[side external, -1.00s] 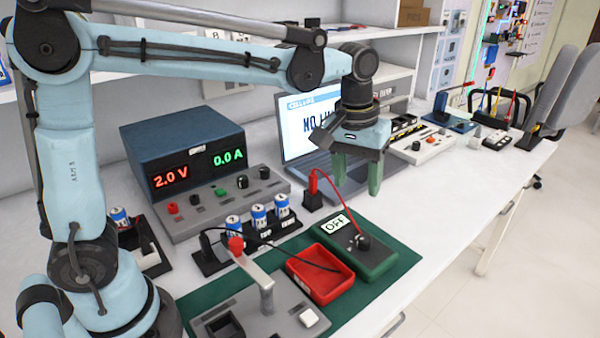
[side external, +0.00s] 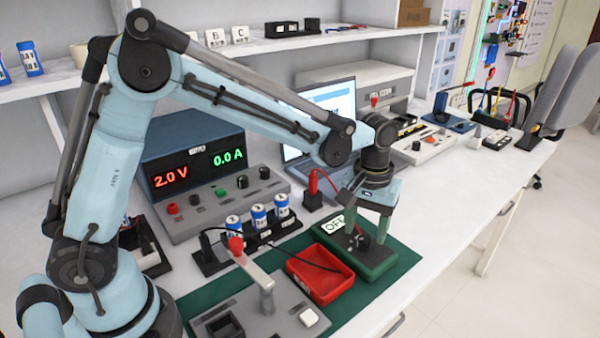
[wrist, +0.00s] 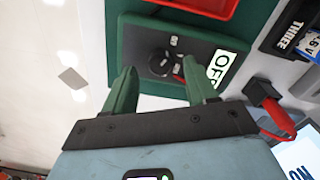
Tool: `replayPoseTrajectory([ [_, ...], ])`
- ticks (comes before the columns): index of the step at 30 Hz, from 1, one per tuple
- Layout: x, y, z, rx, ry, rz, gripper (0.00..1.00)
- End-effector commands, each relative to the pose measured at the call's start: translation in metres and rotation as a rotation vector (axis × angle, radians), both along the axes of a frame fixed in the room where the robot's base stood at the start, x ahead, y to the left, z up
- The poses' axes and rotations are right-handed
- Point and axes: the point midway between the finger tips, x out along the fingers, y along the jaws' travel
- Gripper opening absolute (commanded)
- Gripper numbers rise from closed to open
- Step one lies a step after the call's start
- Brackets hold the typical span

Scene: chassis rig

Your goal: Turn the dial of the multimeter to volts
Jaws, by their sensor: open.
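The multimeter is a dark green box (side external: 345,248) on the green mat, with a white display reading OFF (side external: 334,224). Its black dial (wrist: 163,62) shows between my fingers in the wrist view, with small white labels around it. In the side view the dial (side external: 361,241) is partly hidden by my finger. My gripper (side external: 370,233) is open, its green fingers low over the multimeter on either side of the dial. In the wrist view my gripper (wrist: 163,85) has its fingertips short of the dial; whether they touch anything I cannot tell.
A red tray (side external: 318,277) sits beside the multimeter. A red cable with a black plug (side external: 312,200) stands behind it. Several batteries (side external: 259,218) stand in holders, with a power supply (side external: 205,165) reading 2.0 V behind. A laptop (side external: 325,110) is at the back.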

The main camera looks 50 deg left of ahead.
Motion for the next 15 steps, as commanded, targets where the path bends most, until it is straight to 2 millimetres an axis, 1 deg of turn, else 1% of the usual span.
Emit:
replayPoseTrajectory([
  [1,0.0,0.0,-0.007,0.0,0.0,0.0,0.57],
  [3,0.0,0.0,-0.014,0.0,0.0,0.0,0.57],
  [6,0.0,-0.001,-0.021,0.0,0.0,0.0,0.57],
  [9,0.0,-0.001,-0.024,0.0,0.0,0.0,0.57],
  [15,0.0,0.0,-0.024,0.0,0.0,0.0,0.57],
])
